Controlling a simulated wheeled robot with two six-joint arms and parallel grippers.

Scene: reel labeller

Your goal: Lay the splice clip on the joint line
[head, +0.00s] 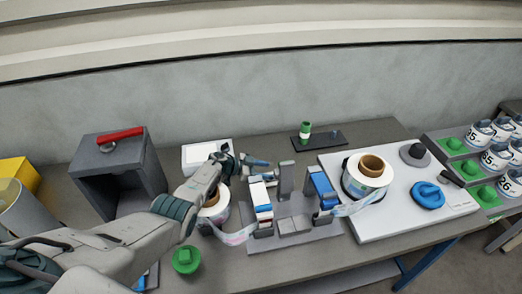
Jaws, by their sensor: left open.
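My left gripper (252,166) is open and empty, above the left side of a grey splicing fixture (318,231). The fixture carries a white-and-blue block (261,200) at left, a blue block (322,186) at right and grey posts between. A roll (213,214), partly hidden by my left arm, stands left of it with a printed web running toward it. A larger white roll (366,177) with a brown core sits to the right, its web also reaching the fixture. I cannot make out the splice clip or the joint line for certain. My right gripper is out of view.
A dark tray (325,141) holds a green cylinder (305,131) and a small blue piece. A white board (375,228) bears a blue ring (428,195) and a grey knobbed disc. A dark box (118,170) stands left; a green knob (186,260) is in front. Numbered reels stand far right.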

